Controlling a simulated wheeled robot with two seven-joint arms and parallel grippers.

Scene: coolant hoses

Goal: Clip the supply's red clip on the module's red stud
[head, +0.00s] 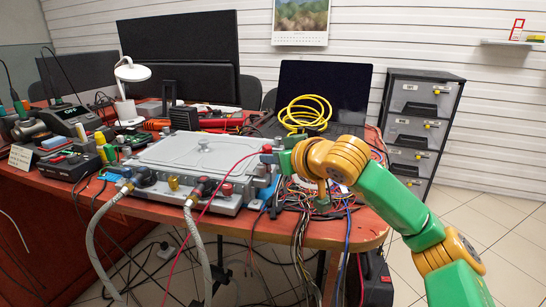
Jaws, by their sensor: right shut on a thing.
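The module is a grey box with a lidded top (200,152) on the red bench. On its front face, near the right corner, are a red stud (226,189) and a dark one to its left. My right gripper (278,155), on a green and orange arm, is above the module's right end, up and to the right of the red stud and apart from it. It is shut on the small red clip (267,149), partly hidden by the fingers. A thin red lead (213,196) runs from the clip down left across the module's front. My left gripper is not in view.
Two braided hoses (105,207) hang from the module's front. A bundle of coloured wires (303,215) hangs off the bench right of the module. A bench instrument with a display (68,114) and small tools crowd the left. A yellow coil (306,112) lies behind.

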